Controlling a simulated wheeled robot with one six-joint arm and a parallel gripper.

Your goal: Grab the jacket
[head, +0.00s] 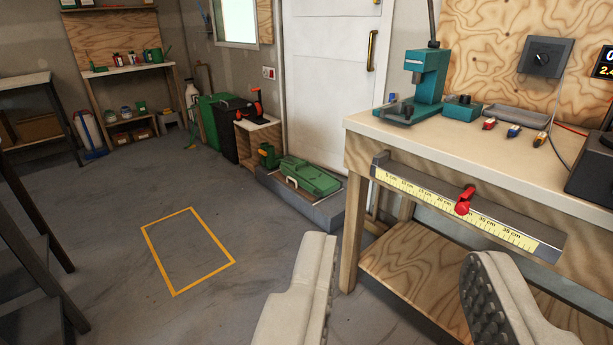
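No jacket shows in the head view. My gripper (397,275) is in the lower right of the picture, with its two pale fingers well apart. It is open and nothing is between the fingers. The fingers are in front of the wooden workbench (480,160), partly hiding its lower shelf (425,262).
A ruler rail (460,208) with a red slider (464,201) runs along the bench front. A green drill press (425,80) stands on the bench. A green case (310,175) sits by the white door (325,80). The floor around the yellow outline (190,250) is clear.

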